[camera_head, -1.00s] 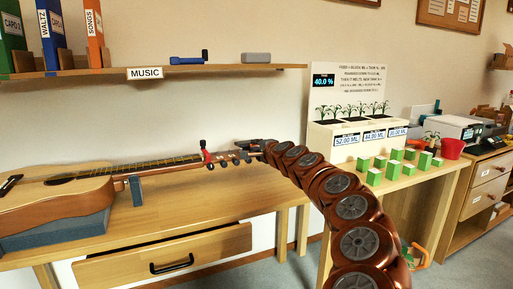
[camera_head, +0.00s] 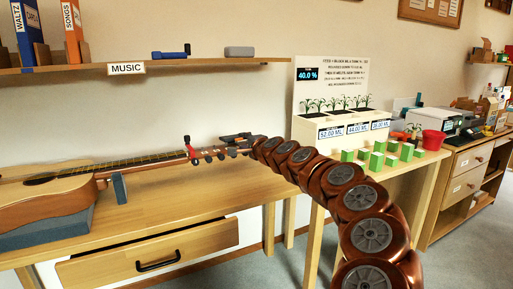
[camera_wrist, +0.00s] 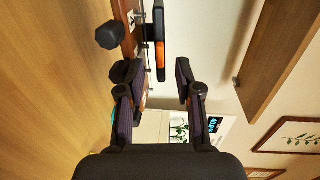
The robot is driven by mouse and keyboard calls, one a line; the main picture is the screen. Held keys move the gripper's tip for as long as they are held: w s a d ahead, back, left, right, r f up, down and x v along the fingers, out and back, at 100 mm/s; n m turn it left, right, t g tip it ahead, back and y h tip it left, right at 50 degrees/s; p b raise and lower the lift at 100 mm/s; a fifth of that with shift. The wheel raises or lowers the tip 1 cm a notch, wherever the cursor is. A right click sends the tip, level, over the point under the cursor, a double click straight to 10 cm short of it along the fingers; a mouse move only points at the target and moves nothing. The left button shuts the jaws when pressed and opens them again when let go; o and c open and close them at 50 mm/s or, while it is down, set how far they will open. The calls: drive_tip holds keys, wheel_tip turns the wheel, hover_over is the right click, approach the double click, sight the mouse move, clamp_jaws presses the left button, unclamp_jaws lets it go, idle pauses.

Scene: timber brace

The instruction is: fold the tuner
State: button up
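The guitar (camera_head: 45,190) lies on the wooden table with its neck pointing right towards my gripper (camera_head: 243,142). A red clip-like part (camera_head: 191,150) sits near the headstock. In the wrist view, a flat dark panel with an orange stripe (camera_wrist: 160,45), which looks like the tuner, stands beside the headstock edge (camera_wrist: 130,25). A black tuning peg (camera_wrist: 109,35) is left of it. My gripper in the wrist view (camera_wrist: 157,72) is open, its two fingers apart. The panel lies between and just beyond the fingertips; I see no contact. In the head view the tuner is too small to make out clearly.
A shelf (camera_head: 200,66) with binders, a blue object (camera_head: 171,54) and a grey box (camera_head: 239,51) runs above the table. A drawer (camera_head: 150,258) is below. To the right are a planter stand (camera_head: 330,130), several green blocks (camera_head: 377,161) and a red pot (camera_head: 432,139).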

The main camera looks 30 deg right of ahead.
drive_tip(key=s+r, duration=0.1)
drive_tip(key=s, duration=0.8)
drive_tip(key=shift+a, duration=0.2)
